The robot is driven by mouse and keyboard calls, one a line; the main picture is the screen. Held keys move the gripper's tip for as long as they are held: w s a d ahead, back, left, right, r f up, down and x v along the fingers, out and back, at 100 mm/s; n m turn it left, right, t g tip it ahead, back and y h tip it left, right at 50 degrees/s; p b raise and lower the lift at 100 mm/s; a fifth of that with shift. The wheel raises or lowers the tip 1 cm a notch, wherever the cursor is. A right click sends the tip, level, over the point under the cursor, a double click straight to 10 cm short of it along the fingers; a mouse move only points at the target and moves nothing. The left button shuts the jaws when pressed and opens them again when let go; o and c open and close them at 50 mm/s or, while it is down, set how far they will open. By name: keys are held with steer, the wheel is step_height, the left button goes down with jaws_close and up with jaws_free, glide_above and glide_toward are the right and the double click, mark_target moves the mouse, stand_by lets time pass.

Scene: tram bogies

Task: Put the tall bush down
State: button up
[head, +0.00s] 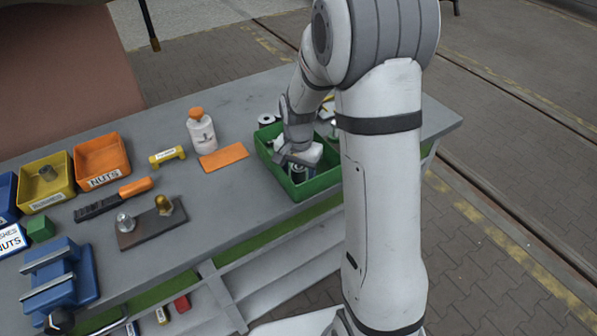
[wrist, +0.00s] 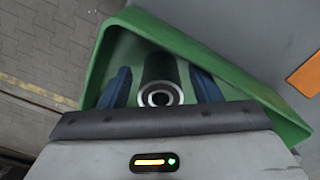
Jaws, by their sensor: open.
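The tall bush, a black cylinder with a bright metal ring around its bore, stands between my two blue fingers in the wrist view (wrist: 160,85). A gap shows on each side of it, so my gripper (wrist: 161,90) is open around it and not holding it. In the head view the bush (head: 298,174) is inside the green tray (head: 305,190), just below my gripper (head: 299,163), which reaches down into the tray. The bush looks upright. My gripper and forearm hide part of the tray's inside.
Another bush (head: 265,120) shows at the tray's back left. Yellow (head: 40,199) and orange (head: 101,181) bins, and a blue vise (head: 62,280), are further left.

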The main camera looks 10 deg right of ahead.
mark_target(298, 168)
step_height(298, 168, up, 12)
steer(key=s+r+n+t, duration=0.1)
steer(key=s+r+n, duration=0.1)
steer(key=s, duration=0.8)
steer(key=s+r+n+t, duration=0.2)
steer(key=s+n, duration=0.3)
steer(key=s, duration=0.5)
steer(key=shift+s+d+r+n+b, duration=0.15)
steer(key=shift+d+r+n+b, duration=0.15)
steer(key=shift+d+b, duration=0.15)
